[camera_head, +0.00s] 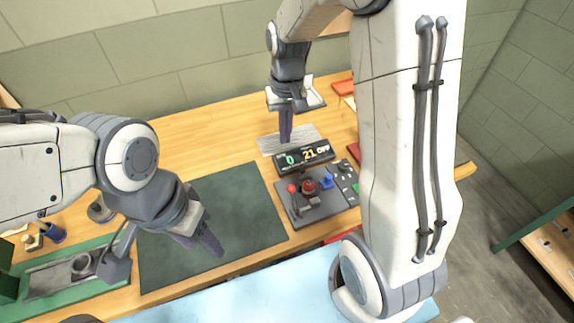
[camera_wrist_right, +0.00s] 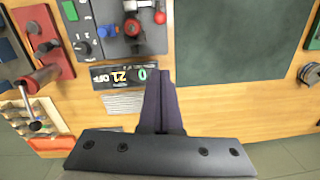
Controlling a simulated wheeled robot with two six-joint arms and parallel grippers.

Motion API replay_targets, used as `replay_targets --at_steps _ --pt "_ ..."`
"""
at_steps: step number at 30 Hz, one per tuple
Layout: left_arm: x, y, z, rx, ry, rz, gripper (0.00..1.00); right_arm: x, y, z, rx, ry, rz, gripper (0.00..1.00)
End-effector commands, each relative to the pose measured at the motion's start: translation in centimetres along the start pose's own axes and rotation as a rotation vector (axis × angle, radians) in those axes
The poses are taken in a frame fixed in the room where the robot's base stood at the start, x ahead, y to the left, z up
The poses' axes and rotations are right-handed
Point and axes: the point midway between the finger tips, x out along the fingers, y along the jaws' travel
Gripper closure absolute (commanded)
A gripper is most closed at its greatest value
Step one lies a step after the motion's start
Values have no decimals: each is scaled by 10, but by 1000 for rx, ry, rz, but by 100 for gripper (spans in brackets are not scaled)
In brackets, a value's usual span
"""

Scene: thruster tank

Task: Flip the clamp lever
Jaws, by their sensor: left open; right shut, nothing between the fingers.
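A dark control panel (camera_head: 316,203) on the bench carries a red-knobbed lever (camera_head: 292,189), a red round button (camera_head: 308,186) and a blue knob (camera_head: 327,181). The right wrist view shows the red-knobbed lever (camera_wrist_right: 160,17) and, on the left, a red-handled part (camera_wrist_right: 40,76) beside a red base (camera_wrist_right: 43,38). I cannot tell which part is the clamp lever. My right gripper (camera_head: 286,139) is shut and empty, pointing down near the display (camera_head: 304,157); its fingers (camera_wrist_right: 160,76) also show in the right wrist view. My left gripper (camera_head: 208,248) is open and empty over the dark mat.
The dark green mat (camera_head: 240,205) lies left of the panel. A green fixture (camera_head: 115,262) with a grey cradle stands at the lower left. A grey slatted pad (camera_head: 273,146) lies behind the display. My right arm hides part of the bench's right side. Bare wood lies behind the mat.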

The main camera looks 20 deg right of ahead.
Motion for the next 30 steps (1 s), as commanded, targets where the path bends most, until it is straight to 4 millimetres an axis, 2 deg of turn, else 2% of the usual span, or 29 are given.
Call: replay_targets --at_steps 3,11,16,20,30 --pt "0 0 0 0 0 0 48 3 8 -6 27 -2 0 100" --pt "0 0 0 0 0 0 48 3 8 -6 24 -2 0 100" --pt "-3 0 0 0 0 0 48 13 7 -5 24 -6 0 100" --pt "-8 1 0 0 0 0 48 34 7 -4 24 -10 1 100" --pt "-22 2 -1 -1 0 0 48 106 7 -3 23 -10 1 100"
